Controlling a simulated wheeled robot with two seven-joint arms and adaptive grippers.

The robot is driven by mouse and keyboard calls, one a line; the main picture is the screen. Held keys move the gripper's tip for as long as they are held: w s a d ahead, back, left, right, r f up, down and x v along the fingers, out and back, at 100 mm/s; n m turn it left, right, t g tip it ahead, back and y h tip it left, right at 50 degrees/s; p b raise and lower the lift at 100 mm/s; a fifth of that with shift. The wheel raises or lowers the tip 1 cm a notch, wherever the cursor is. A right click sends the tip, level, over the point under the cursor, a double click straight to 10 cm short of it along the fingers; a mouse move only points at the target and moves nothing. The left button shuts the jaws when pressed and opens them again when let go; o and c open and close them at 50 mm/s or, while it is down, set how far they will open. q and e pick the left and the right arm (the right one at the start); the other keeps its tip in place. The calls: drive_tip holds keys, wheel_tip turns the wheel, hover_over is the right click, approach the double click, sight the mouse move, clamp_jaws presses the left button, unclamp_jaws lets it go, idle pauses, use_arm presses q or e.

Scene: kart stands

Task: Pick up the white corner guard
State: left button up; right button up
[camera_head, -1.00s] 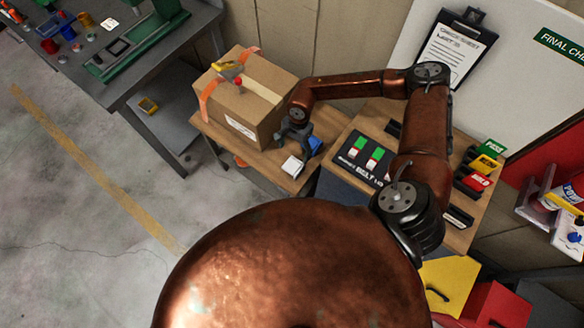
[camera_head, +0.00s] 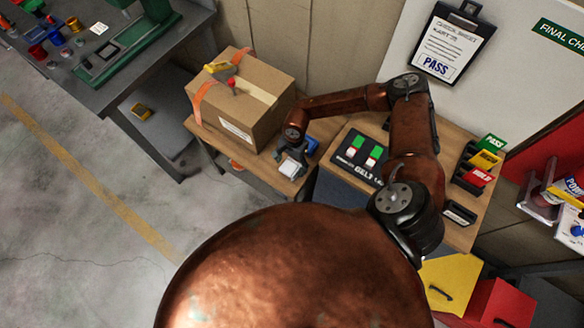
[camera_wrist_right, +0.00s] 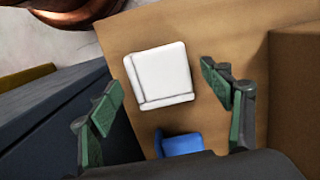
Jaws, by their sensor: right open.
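The white corner guard (camera_head: 289,168) lies on the wooden table beside the cardboard box. In the right wrist view the white corner guard (camera_wrist_right: 160,76) lies flat on the wood, ahead of and between the two fingers. My right gripper (camera_head: 291,157) is low over the table at the guard. Its green-padded fingers (camera_wrist_right: 168,108) are spread wide on either side, and nothing is held. A blue corner guard (camera_wrist_right: 180,145) lies nearer the gripper's palm, partly hidden by it; it also shows in the head view (camera_head: 311,147). My left gripper is not in view.
The taped cardboard box (camera_head: 240,103) stands left of the gripper, with a yellow tool on top. A control panel (camera_head: 360,157) with green and white switches lies to the right. A grey workbench (camera_head: 150,62) is at the upper left. Open floor lies at the left.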

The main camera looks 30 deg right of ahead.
drive_tip(key=shift+c, duration=0.5)
drive_tip(key=c, duration=0.8)
drive_tip(key=shift+r, duration=0.15)
